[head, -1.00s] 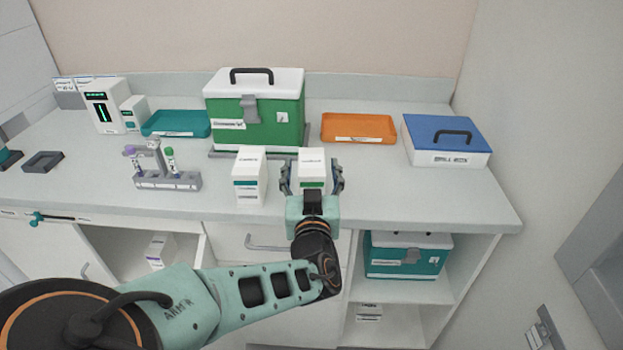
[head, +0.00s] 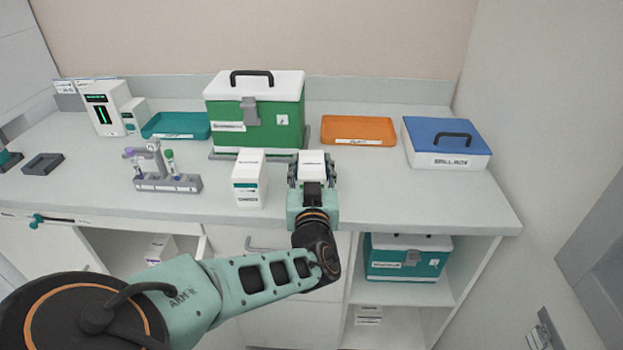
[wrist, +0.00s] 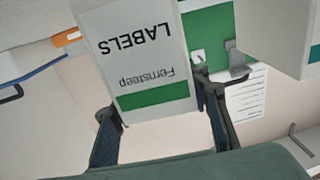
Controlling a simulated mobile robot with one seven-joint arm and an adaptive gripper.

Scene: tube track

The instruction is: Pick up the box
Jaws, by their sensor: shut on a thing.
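The white box with a green stripe and the word LABELS (wrist: 140,45) fills the upper middle of the wrist view. In the head view, the top of this box (head: 311,160) shows just beyond my gripper (head: 312,178), in front of the green case. My gripper is shut on it, with one finger on each side; the fingers also show in the wrist view (wrist: 157,102). The box's lower part is hidden by my gripper in the head view, so I cannot tell whether it touches the counter.
A similar white box (head: 249,180) stands close on the left. The green case (head: 270,128) is behind. A tube rack (head: 168,183) stands further left. An orange tray (head: 357,131) and a blue-lidded box (head: 446,143) are at the right. The counter at front right is clear.

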